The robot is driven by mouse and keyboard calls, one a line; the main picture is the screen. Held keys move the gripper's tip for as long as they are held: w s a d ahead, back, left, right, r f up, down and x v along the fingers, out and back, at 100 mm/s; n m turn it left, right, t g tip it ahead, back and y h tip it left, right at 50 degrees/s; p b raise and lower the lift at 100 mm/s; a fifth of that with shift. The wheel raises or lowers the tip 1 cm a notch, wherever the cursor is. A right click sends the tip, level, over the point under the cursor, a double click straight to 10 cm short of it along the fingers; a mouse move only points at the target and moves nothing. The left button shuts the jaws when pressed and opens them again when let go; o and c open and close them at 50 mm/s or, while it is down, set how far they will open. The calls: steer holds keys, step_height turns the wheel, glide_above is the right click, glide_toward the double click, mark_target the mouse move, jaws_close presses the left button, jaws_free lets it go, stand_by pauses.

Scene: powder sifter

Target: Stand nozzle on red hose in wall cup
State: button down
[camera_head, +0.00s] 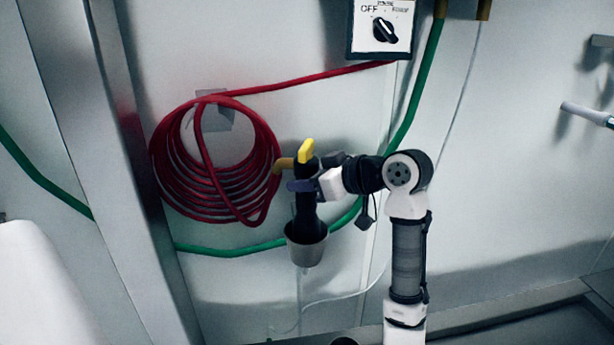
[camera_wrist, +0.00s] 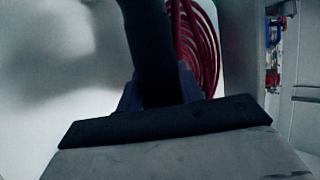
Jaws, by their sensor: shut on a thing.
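The nozzle (camera_head: 306,215) is a dark upright body with a yellow lever (camera_head: 305,151) on top and a brass-coloured fitting on its left. My gripper (camera_head: 302,186) is shut on its middle from the right. The nozzle's lower end is at the mouth of the grey wall cup (camera_head: 304,252) and its tip is hidden by the rim. I cannot tell whether it rests on the cup's bottom. The red hose (camera_head: 215,165) hangs coiled on the wall to the left. In the wrist view the dark nozzle (camera_wrist: 152,45) stands between the fingers, with red coils (camera_wrist: 196,45) behind.
A green hose (camera_head: 240,248) runs along the wall behind the cup. A switch box (camera_head: 382,28) is mounted above my arm. A metal post (camera_head: 115,150) stands left of the coil. A sink-like edge (camera_head: 500,315) lies at the lower right.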

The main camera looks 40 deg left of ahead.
mark_target(307, 199)
steer(key=shift+f+b, duration=0.85)
steer(key=shift+f, duration=0.7)
steer(key=shift+f+b, duration=0.35)
steer(key=shift+f, duration=0.25)
steer(key=c, duration=0.8)
jaws_free()
steer(key=shift+c, duration=0.2)
steer(key=shift+f, duration=0.1)
steer(key=s+b+v, duration=0.1)
steer(key=b+v, duration=0.1)
steer(key=v, duration=1.2)
steer(key=shift+w+b, duration=0.35)
steer(key=shift+w, duration=0.1)
steer(key=shift+a, duration=0.1)
